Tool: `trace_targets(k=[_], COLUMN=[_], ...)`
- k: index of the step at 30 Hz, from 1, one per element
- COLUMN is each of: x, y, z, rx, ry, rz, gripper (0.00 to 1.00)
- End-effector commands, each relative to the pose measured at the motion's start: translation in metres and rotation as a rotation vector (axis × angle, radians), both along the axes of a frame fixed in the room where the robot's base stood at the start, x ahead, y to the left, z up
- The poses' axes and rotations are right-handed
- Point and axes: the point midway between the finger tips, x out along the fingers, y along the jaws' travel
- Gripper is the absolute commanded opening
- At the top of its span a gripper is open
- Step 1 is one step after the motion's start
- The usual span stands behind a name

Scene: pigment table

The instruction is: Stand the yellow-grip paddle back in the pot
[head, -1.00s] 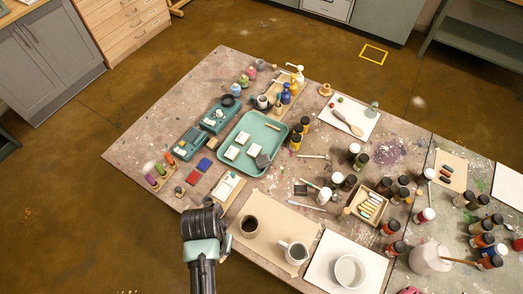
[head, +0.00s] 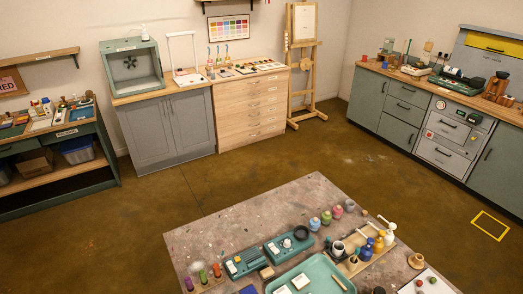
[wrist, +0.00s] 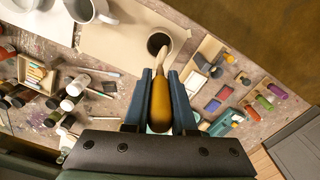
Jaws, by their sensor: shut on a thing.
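My gripper (wrist: 161,78) is shut on the yellow-grip paddle (wrist: 160,102) in the wrist view. The yellow grip lies between the two blue-grey fingers, and a pale, narrow end points away from my wrist. A pot (wrist: 151,47) with a dark inside stands on brown paper beyond the fingertips. The paddle's pale end overlaps the pot's right side in the picture; I cannot tell whether it is inside, touching or above it. Neither my gripper, the paddle nor this pot shows in the head view.
A white jug (wrist: 97,12) stands left of the pot. A wooden rack (wrist: 207,52) and coloured sticks lie right. In the head view, a teal tray (head: 335,280) sits on the table (head: 290,195).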

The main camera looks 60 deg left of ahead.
Motion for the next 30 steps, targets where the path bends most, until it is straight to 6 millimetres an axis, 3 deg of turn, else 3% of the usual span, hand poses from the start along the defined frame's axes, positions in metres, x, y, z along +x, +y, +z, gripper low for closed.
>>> trace_targets(k=[30], x=[0.000], y=[0.000], z=[-0.082], rx=[0.000], ry=[-0.001], rz=[0.000], gripper=[0.00])
